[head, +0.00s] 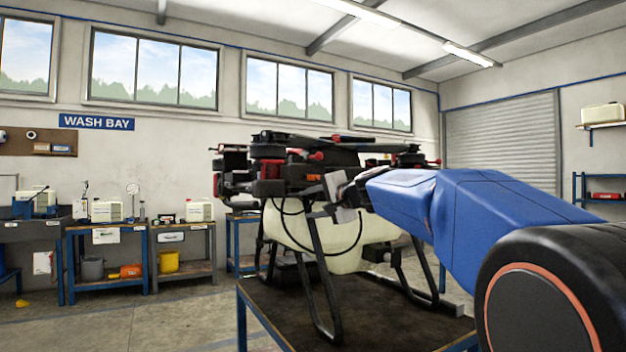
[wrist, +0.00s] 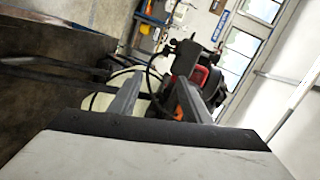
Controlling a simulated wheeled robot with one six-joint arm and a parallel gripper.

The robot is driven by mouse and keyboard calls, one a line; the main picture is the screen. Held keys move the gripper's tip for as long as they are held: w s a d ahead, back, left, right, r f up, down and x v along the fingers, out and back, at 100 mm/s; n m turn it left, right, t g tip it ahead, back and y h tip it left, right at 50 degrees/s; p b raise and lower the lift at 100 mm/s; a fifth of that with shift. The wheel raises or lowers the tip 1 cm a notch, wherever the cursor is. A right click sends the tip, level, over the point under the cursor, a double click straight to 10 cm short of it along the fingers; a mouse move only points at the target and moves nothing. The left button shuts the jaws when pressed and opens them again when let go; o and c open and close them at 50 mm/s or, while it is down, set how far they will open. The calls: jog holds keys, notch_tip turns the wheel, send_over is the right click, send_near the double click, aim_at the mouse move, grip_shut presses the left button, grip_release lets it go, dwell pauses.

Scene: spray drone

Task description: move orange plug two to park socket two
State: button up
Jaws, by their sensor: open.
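The spray drone (head: 330,238), with black folded arms and a pale tank, stands on a work table (head: 262,308). My gripper (head: 325,200) is open and empty, close to the drone's side in the head view. In the wrist view its two grey fingers (wrist: 160,92) are spread, with the drone's red and black parts (wrist: 184,75) beyond and beside the right finger. A small orange patch (head: 314,178) shows on the dark body just above the gripper; I cannot tell whether it is an orange plug. I cannot make out plug two or park socket two.
Black hoses (head: 322,245) hang in loops over the tank near my gripper. The drone's black landing legs (head: 322,290) rise from the table top. Benches with equipment (head: 105,240) stand at the left wall under a WASH BAY sign (head: 97,121). The floor between is mostly clear.

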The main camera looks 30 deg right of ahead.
aim_at(316, 177)
jog(key=w+d+r+m+t+h, duration=0.1)
jog(key=w+d+r+m+t, duration=0.1)
jog(key=d+r, duration=0.5)
jog(key=w+d+m, duration=0.1)
jog(key=w+d, duration=0.1)
jog(key=shift+w+d+r+m+h, duration=0.25)
jog(key=shift+w+m+h, duration=0.1)
jog(key=shift+m+h, duration=0.05)
jog(key=shift+w, duration=0.1)
jog(key=shift+w+a, duration=0.15)
jog(key=shift+w, duration=4.3)
grip_shut()
jog(key=shift+s, duration=0.2)
